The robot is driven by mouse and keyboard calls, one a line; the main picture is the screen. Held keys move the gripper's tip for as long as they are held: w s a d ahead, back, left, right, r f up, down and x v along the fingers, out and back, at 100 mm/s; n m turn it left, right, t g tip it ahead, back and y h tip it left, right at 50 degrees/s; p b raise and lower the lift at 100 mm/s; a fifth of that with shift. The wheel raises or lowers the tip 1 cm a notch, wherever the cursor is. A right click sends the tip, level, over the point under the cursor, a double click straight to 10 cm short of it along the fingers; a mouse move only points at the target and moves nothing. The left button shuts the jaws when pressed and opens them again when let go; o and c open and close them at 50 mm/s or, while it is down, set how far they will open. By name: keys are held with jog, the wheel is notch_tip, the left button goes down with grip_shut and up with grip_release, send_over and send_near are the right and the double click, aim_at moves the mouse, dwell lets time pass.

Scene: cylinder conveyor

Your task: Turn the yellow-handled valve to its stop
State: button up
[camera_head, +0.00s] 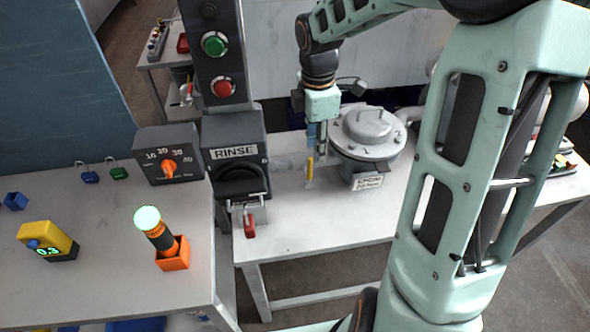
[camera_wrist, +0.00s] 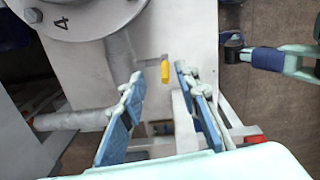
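The yellow valve handle (camera_head: 309,170) stands on a pipe beside the round grey tank, above the right-hand table. My gripper (camera_head: 317,148) reaches down over the handle from above. In the wrist view the yellow handle (camera_wrist: 165,71) shows as a short bar in the gap between the two blue-padded fingertips of my gripper (camera_wrist: 160,74). The fingers are apart, with a visible gap on both sides of the handle, and do not touch it there. How deep the handle lies between the fingers is hard to tell. The valve body is mostly hidden.
The grey tank (camera_head: 368,130) is close on the right of my gripper. The RINSE switch box (camera_head: 237,172) with a red padlock (camera_head: 249,224) is on the left. A pipe (camera_wrist: 75,120) runs out from the tank. The table front (camera_head: 300,232) is bare.

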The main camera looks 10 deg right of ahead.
aim_at(309, 186)
jog(key=shift+s+a+r+n, duration=0.1)
jog(key=shift+s+a+n, duration=0.2)
jog(key=shift+a+n, duration=0.15)
jog(key=shift+a+f, duration=0.2)
jog(key=shift+a, duration=0.05)
notch_tip(309, 186, down, 10)
jog(key=shift+w+f+b, duration=0.1)
jog(key=shift+f+b, duration=0.15)
jog(key=shift+b, duration=0.1)
jog(key=shift+c, duration=0.6)
grip_shut()
